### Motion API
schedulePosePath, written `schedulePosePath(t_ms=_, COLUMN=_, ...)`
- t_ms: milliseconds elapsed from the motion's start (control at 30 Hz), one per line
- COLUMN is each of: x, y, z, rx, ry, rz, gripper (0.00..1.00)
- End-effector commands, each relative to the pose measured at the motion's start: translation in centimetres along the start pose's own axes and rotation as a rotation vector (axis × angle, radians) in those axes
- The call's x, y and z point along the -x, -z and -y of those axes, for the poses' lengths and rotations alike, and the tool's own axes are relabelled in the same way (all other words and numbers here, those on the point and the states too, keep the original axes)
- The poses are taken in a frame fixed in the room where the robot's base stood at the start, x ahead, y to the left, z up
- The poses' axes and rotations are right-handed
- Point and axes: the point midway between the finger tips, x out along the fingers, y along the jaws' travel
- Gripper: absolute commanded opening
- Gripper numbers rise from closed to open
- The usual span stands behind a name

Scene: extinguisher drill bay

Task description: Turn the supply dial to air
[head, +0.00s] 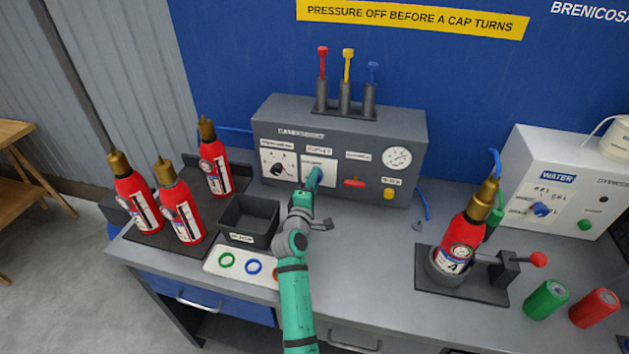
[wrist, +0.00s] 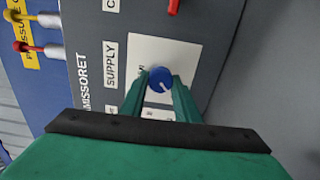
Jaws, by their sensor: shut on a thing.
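The supply dial (wrist: 160,79) is a round blue knob with a white pointer line, on a white plate under a "SUPPLY" label in the wrist view. My gripper (wrist: 158,88) has its green fingers on either side of the knob and is shut on it. The fingers cover much of the plate's lettering, so I cannot read the setting. In the head view my gripper (head: 313,180) reaches the front of the grey panel (head: 270,122), and it hides the dial there.
A black dial (head: 277,171) is left of my gripper; a red lever (head: 354,183), yellow button (head: 389,193) and gauge (head: 397,157) are right. A dark bin (head: 237,238) stands close by my arm. Red extinguishers (head: 180,215) stand at left; another (head: 462,240) sits in a holder at right.

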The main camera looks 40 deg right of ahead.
Motion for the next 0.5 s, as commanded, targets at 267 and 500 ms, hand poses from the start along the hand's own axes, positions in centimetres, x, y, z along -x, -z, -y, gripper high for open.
schedulePosePath(t_ms=267, x=0.06, y=0.14, z=0.08, rx=0.001, ry=0.001, rz=-0.002, gripper=0.47)
schedulePosePath(t_ms=500, x=0.33, y=0.08, z=0.07, rx=0.000, ry=0.000, rz=-0.001, gripper=0.47)
